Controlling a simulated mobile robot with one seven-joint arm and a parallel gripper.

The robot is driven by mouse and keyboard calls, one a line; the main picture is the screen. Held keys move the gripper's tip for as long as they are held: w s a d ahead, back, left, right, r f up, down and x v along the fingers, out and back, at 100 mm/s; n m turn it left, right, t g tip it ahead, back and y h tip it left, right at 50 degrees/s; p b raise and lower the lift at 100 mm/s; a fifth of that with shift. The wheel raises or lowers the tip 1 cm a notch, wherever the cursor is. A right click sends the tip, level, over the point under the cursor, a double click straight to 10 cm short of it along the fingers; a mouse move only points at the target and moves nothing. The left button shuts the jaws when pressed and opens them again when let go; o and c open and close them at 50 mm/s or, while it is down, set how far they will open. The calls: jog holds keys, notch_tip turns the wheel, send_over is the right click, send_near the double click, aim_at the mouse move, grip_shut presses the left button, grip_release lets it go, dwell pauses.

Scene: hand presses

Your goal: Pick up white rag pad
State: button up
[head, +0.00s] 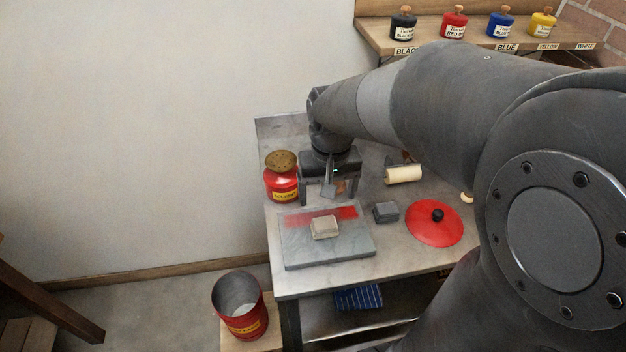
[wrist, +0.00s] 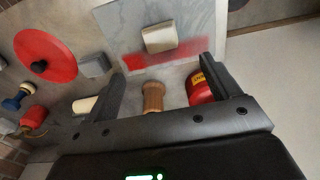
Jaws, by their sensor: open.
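The white rag pad (head: 324,227), a small off-white block, lies on a grey stone slab (head: 345,254) beside a smear of red ink. In the wrist view the pad (wrist: 160,38) shows whole, beyond the fingertips. My gripper (head: 331,194) is open and empty above the table, just behind the slab and apart from the pad. In the wrist view its two fingers (wrist: 163,70) are spread wide with a wooden handle (wrist: 153,96) showing between them.
A red can (head: 281,182) stands left of my gripper. A grey block (head: 386,212), a red disc with a black knob (head: 434,224) and a cream roller (head: 403,174) lie to the right. A red bin (head: 240,306) stands below, left of the table.

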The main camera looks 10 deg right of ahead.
aim_at(325, 221)
jog(key=shift+g, duration=0.3)
jog(key=f, duration=0.8)
jog(key=w+f, duration=0.1)
jog(key=f, duration=0.3)
jog(key=shift+f, duration=0.2)
jog(key=shift+c, duration=0.5)
jog(key=c, duration=1)
jog(key=shift+c, duration=0.2)
jog(key=shift+r, duration=0.15)
jog(key=shift+w+r, duration=0.1)
jog(key=shift+r, duration=0.45)
notch_tip(325, 221, up, 3)
jog(key=shift+f, duration=0.1)
jog(key=s+d+r, duration=0.5)
jog(key=d+r, duration=0.2)
jog(key=d, duration=0.3)
jog(key=shift+s+d, duration=0.2)
